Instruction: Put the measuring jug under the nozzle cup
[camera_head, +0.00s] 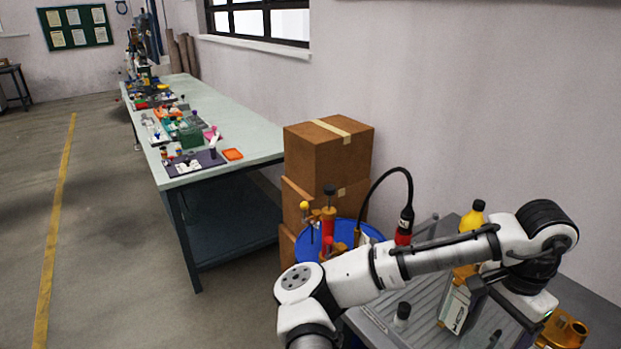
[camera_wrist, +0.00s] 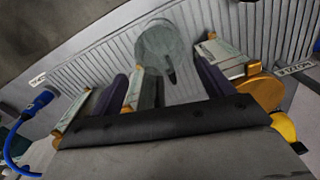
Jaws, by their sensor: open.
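The measuring jug appears to be the grey translucent round vessel (camera_wrist: 160,42) on the ribbed grey surface, seen from above in the wrist view. A dark strip shows at its near side. My gripper (camera_wrist: 164,78) is open, its dark fingers spread on the near side of the jug; I see no grip on it. In the head view my gripper (camera_head: 487,300) hangs over the right-hand bench, and I cannot make out the jug there. I cannot say for certain which part is the nozzle cup.
Pale labelled blocks with orange edges (camera_wrist: 228,55) stand close to the fingers. A brass round part (camera_head: 563,330) and a yellow bottle (camera_head: 472,217) are near my arm. A blue drum (camera_head: 372,233) and stacked cartons (camera_head: 325,160) stand left of the bench.

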